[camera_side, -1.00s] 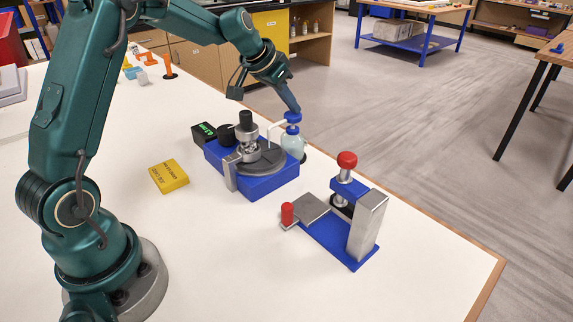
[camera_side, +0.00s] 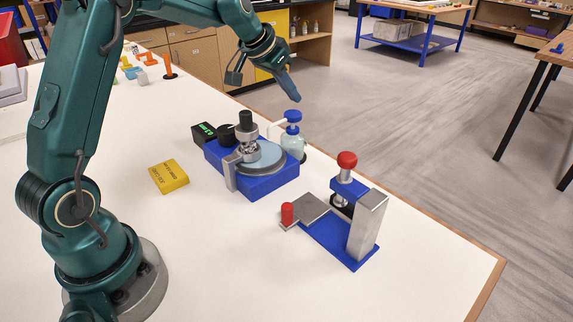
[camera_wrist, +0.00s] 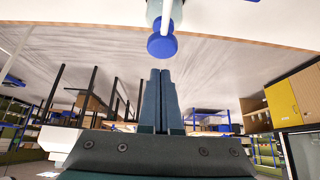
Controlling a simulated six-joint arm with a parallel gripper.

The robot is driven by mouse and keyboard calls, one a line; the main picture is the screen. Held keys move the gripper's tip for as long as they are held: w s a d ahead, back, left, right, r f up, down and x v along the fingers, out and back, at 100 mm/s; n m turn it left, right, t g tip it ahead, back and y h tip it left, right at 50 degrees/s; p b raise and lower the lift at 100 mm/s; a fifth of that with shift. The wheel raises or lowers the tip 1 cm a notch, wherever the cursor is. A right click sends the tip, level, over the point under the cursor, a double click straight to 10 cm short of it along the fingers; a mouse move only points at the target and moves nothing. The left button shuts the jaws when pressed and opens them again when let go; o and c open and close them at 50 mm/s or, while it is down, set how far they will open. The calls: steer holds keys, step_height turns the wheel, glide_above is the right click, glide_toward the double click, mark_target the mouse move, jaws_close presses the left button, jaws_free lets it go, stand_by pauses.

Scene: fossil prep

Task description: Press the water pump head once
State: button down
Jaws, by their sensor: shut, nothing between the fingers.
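The water pump is a clear bottle (camera_side: 292,143) with a blue pump head (camera_side: 293,116) and a white spout (camera_side: 276,126) that reaches left over the blue machine's round plate. My gripper (camera_side: 296,98) is shut and empty, its fingertips a little above the pump head and apart from it. In the wrist view the blue pump head (camera_wrist: 162,45) shows just beyond the tips of my closed fingers (camera_wrist: 160,72). The round plate (camera_side: 264,159) looks pale blue and wet.
The blue machine (camera_side: 262,187) with a black-knobbed post stands left of the bottle. A blue press with a red knob (camera_side: 347,160) stands to the right. A yellow box (camera_side: 169,176) lies to the left. The table's back edge runs close behind the bottle.

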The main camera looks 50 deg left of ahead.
mark_target(291, 114)
steer(key=shift+r, duration=1.8)
